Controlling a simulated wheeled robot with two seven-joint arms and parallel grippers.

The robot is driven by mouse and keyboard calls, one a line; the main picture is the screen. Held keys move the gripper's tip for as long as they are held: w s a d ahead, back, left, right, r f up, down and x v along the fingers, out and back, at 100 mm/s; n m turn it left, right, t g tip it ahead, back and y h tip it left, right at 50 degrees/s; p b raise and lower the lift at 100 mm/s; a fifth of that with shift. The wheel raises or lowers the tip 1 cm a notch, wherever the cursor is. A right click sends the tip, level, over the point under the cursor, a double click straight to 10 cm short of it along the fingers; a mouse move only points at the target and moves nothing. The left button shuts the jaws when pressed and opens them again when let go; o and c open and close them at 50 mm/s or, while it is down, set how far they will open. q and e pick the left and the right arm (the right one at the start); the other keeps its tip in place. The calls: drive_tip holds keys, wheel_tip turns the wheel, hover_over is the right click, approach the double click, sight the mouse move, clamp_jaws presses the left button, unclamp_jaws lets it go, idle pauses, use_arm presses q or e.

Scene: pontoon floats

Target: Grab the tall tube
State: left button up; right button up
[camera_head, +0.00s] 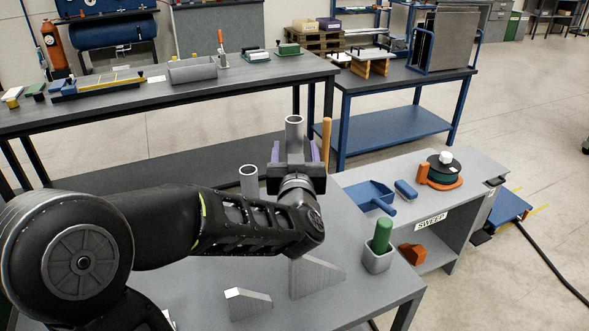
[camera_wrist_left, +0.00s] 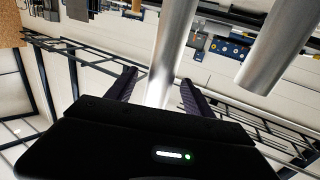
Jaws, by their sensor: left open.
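The tall grey tube (camera_head: 294,132) stands upright at the table's far side, its open top showing above my left gripper (camera_head: 295,152). The gripper is open, with one purple finger on each side of the tube. The tube's lower part is hidden behind my gripper and arm in the head view. A shorter grey tube (camera_head: 249,177) stands just to the left, and a second tube (camera_wrist_left: 275,45) shows at the right in the wrist view. My right gripper is not in view.
A tan rod (camera_head: 326,139) stands just right of my gripper. Grey wedge blocks (camera_head: 316,277) lie on the near table. To the right are a green cylinder in a grey cup (camera_head: 377,262), a blue dustpan (camera_head: 369,197) and a green spool (camera_head: 440,172).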

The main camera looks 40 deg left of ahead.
use_arm(q)
drive_tip(key=p+x, duration=0.1)
drive_tip(key=x, duration=0.4)
drive_tip(key=shift+a, duration=0.1)
idle(0.4)
clamp_jaws()
idle(0.5)
drive_tip(key=shift+r, duration=0.1)
idle(0.7)
